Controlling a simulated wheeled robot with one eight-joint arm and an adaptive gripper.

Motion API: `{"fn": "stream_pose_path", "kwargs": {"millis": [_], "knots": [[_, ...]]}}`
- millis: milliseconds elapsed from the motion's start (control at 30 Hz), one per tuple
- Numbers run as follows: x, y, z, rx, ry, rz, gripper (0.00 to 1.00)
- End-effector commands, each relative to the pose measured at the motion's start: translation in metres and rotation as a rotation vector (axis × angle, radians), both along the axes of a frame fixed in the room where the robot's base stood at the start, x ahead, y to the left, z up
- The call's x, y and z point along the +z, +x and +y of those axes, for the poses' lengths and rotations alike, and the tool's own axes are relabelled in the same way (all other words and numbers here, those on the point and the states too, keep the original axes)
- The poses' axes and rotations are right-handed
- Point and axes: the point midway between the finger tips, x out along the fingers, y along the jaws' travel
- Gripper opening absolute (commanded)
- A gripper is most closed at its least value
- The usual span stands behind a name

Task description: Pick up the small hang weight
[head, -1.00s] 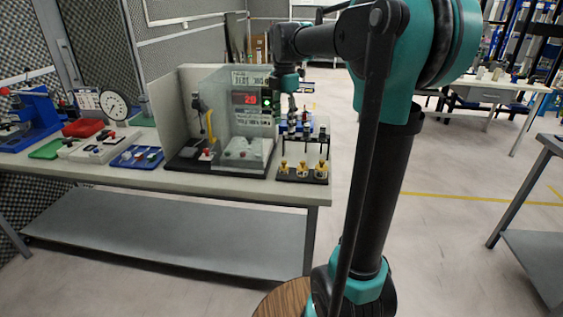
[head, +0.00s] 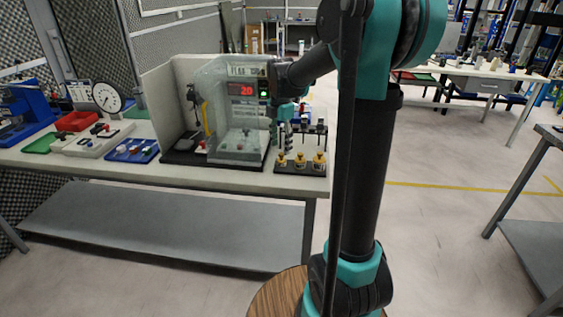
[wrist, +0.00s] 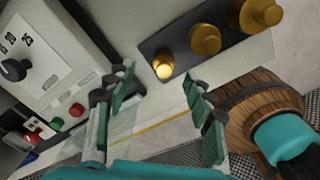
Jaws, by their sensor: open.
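Three brass hang weights stand in a row on a black base in the wrist view. The smallest weight (wrist: 162,68) is at the left end, beside a medium weight (wrist: 204,40) and a larger one (wrist: 258,13). My gripper (wrist: 158,72) is open and empty, and the smallest weight appears in line with the gap between its fingertips. In the head view my gripper (head: 284,124) points down above the left end of the row, over the leftmost brass weight (head: 282,160). I cannot tell the exact height left between them.
The weights stand by the front right edge of a bench (head: 230,180). A clear-shielded test machine (head: 235,115) with a red display stands close on the left. A dial gauge (head: 106,97) and trays are farther left. Floor to the right is open.

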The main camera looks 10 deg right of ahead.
Motion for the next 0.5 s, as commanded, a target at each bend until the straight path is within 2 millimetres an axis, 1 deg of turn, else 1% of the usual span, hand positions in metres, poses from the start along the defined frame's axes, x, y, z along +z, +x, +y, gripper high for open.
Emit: {"fn": "stream_pose_path", "kwargs": {"millis": [67, 233, 300, 400, 500], "knots": [[-0.006, -0.001, 0.0, 0.0, 0.0, 0.0, 0.53], [-0.03, -0.007, -0.001, 0.0, 0.0, 0.0, 0.53], [-0.039, -0.006, -0.001, 0.0, 0.0, 0.0, 0.53], [-0.048, -0.006, -0.001, 0.0, 0.0, 0.0, 0.53], [-0.051, -0.006, -0.001, 0.0, 0.0, 0.0, 0.53]]}}
